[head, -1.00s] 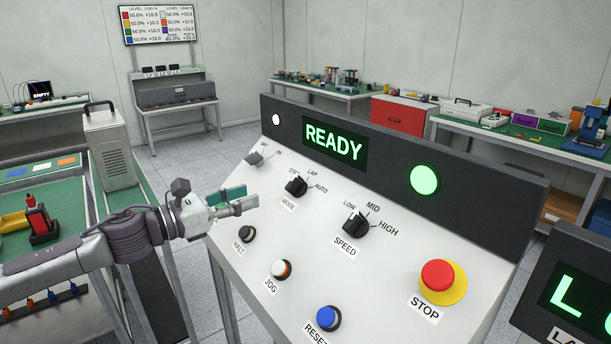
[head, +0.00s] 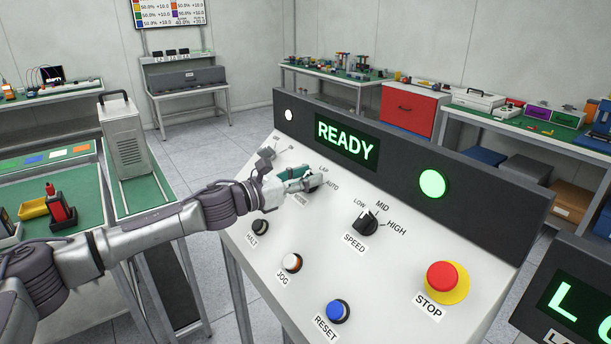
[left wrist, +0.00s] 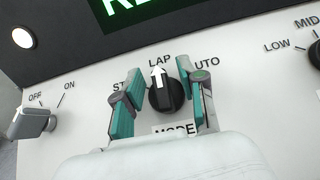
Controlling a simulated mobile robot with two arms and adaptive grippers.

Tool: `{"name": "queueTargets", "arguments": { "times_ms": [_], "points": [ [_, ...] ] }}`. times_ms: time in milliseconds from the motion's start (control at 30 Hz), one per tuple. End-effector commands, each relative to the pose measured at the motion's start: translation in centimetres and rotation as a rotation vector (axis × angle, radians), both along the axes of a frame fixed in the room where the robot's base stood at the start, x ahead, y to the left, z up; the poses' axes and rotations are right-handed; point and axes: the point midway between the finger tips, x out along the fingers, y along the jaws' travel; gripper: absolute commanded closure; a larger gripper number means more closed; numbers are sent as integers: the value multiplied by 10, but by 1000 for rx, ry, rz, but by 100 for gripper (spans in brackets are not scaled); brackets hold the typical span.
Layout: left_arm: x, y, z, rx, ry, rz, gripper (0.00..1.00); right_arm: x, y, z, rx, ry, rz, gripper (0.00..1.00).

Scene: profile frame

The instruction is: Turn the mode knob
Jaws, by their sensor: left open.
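The black mode knob (left wrist: 166,94) shows in the left wrist view, with its white pointer toward LAP. The labels LAP and AUTO are readable, and one starting with ST is partly covered. My left gripper (left wrist: 163,92) is open, with one green-padded finger on each side of the knob. I cannot tell whether the fingers touch it. In the head view my left gripper (head: 301,178) reaches over the upper left of the white panel (head: 325,240) and mostly hides the knob. My right gripper is not in view.
An on/off switch (left wrist: 35,122) is left of the mode knob, and the speed knob (head: 365,223) is to its right. The HALT (head: 260,227), JOG (head: 291,262), RESET (head: 337,310) and red STOP (head: 442,275) buttons sit lower. The display (head: 346,141) reads READY.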

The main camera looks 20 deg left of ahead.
Motion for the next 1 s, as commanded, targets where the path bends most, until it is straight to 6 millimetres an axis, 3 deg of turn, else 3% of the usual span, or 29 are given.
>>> {"name": "queueTargets", "arguments": {
  "times_ms": [100,333,733,1000],
  "points": [
    [0,0,0,0,0,0,61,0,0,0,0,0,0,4],
    [0,0,0,1,1,0,99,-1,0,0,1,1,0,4],
    [-1,0,-3,-12,16,19,100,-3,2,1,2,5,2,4],
    [-1,-2,-4,-84,76,125,100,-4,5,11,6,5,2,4]
  ]
}}
